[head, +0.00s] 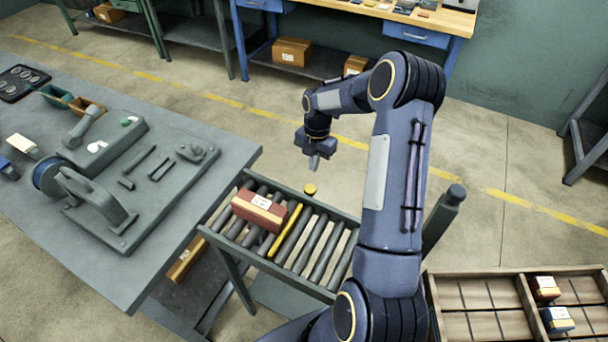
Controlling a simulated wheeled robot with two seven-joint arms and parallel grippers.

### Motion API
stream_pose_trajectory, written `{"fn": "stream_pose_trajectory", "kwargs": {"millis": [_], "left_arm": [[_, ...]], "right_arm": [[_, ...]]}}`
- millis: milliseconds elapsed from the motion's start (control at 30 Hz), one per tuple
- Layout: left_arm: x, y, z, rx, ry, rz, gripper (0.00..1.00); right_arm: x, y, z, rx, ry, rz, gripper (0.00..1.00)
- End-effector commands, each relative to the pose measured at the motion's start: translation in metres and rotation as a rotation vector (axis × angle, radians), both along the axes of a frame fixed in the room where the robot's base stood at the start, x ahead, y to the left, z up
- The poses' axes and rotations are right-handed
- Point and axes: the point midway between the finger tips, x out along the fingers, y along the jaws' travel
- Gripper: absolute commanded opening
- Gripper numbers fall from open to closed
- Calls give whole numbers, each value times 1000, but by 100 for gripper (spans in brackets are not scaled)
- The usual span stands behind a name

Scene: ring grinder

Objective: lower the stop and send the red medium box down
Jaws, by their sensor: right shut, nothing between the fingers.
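The red box (247,213) with a white label lies on the roller conveyor (333,211), near its left end by the bench. A yellow bar (285,233) crosses the rollers just right of the box; it looks like the stop. I cannot tell whether it stands above the rollers. A round yellow knob (310,189) shows at the conveyor's far side. My right gripper (314,163) is shut and empty, above and behind this knob in the picture, apart from the box. My left gripper is not in view.
A grey bench (215,161) with a grinder (88,205) stands at left. A wooden divided tray (482,325) at lower right holds a small red box (544,288) and a blue box (557,320). A dark post (443,215) rises near the conveyor's right end.

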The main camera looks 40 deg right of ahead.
Motion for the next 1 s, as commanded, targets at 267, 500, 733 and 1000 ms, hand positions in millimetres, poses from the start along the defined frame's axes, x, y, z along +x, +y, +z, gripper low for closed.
{"fn": "stream_pose_trajectory", "kwargs": {"millis": [267, 500, 733, 1000], "left_arm": [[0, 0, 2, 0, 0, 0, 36], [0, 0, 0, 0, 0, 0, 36], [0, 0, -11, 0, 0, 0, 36], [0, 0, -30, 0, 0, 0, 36]], "right_arm": [[2, -3, -7, 2, 5, 44, 0], [1, -2, -9, 3, 6, 42, 0], [1, 0, -27, 4, 7, 42, 0], [-1, 3, -62, 3, 6, 41, 0]]}}
